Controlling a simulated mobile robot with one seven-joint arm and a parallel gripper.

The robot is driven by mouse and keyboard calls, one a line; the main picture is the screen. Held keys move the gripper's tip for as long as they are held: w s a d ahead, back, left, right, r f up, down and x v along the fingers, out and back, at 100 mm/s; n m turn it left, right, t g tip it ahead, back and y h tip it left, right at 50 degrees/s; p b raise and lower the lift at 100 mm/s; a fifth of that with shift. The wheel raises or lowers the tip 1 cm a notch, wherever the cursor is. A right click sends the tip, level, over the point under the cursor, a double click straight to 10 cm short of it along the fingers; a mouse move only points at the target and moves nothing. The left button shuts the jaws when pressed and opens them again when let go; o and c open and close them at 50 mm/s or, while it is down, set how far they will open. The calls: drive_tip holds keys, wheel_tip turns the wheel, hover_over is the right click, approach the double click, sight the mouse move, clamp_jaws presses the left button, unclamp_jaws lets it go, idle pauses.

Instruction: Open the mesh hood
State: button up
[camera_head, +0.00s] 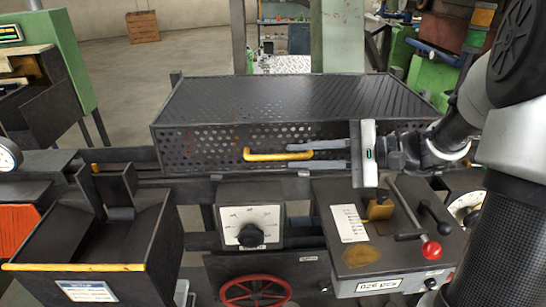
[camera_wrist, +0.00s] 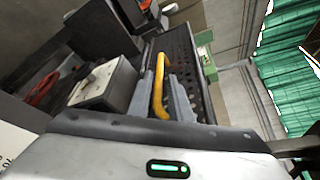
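The mesh hood (camera_head: 290,105) is a dark perforated metal box lying flat and closed across the middle of the head view. Its yellow bar handle (camera_head: 265,156) is on the front face. My gripper (camera_head: 304,155) comes from the right with its two grey fingers apart, one above and one below the handle's right end. In the wrist view, the yellow handle (camera_wrist: 159,82) shows between the fingertips of my gripper (camera_wrist: 162,85). The fingers look open; contact with the handle cannot be told.
Below the hood are a dial box (camera_head: 250,228), a red handwheel (camera_head: 256,291) and a lever with a red knob (camera_head: 431,250) close under my wrist. A dark bin (camera_head: 90,240) with a yellow edge stands at the lower left. Open floor lies behind left.

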sight(283, 157)
drive_tip(key=x, duration=0.6)
drive_tip(key=shift+w+a+f, duration=0.1)
drive_tip(key=shift+w+a, duration=0.05)
drive_tip(key=shift+a, duration=0.2)
clamp_jaws()
